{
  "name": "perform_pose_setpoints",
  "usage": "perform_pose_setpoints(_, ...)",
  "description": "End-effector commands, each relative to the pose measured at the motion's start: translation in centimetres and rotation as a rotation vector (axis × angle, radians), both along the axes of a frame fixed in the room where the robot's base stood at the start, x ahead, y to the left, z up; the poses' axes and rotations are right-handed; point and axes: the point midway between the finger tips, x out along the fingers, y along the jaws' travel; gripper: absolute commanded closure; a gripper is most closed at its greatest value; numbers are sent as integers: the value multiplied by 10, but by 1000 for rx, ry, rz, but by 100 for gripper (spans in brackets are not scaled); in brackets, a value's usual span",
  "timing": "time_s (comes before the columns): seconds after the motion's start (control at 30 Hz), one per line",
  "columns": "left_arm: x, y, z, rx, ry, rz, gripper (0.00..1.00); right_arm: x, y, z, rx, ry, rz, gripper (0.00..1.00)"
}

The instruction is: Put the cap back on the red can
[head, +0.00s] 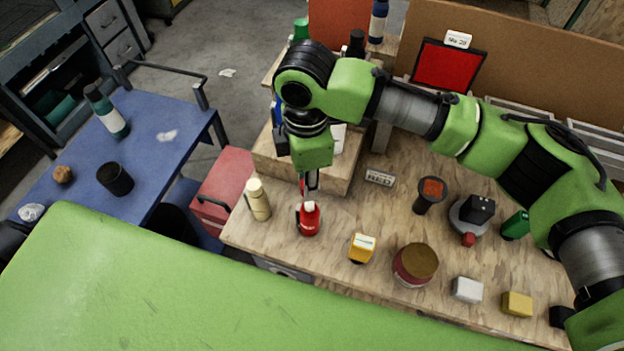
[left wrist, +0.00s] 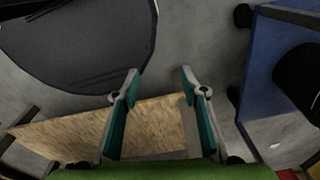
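The red can (head: 309,220) stands upright near the front left of the wooden workbench, with a small pale patch on its top. My right gripper (head: 309,192) points down just above the can's top, its fingers close together. A thin red strip shows beside the fingers; I cannot tell whether it is the cap held there or something behind. Whether the fingertips touch the can is unclear. No separate cap can be made out. My left gripper (left wrist: 159,78) is open and empty in the left wrist view, away from the can; it does not show in the head view.
A cream bottle (head: 258,200) stands close left of the can. A yellow item (head: 362,248) and a brown-topped round tin (head: 415,264) stand to its right. A wooden step (head: 330,176) is behind. A blue table (head: 160,150) stands at left.

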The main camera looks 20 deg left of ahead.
Motion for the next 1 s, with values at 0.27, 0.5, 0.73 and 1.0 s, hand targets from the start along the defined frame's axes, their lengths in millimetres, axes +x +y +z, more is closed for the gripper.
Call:
perform_pose_setpoints(0.27,-1,-8,-32,-9,1,-1,60,1,-1,-30,0,-1,0,88)
perform_pose_setpoints(0.5,-1,-17,-44,-20,1,-5,60,0,-1,-50,-1,2,-1,88)
perform_pose_setpoints(0.73,-1,-14,-48,-17,2,-6,60,0,-1,-61,0,-1,-1,88)
perform_pose_setpoints(1.0,-1,-10,-47,-11,1,-3,60,0,-1,-61,1,-1,-1,88)
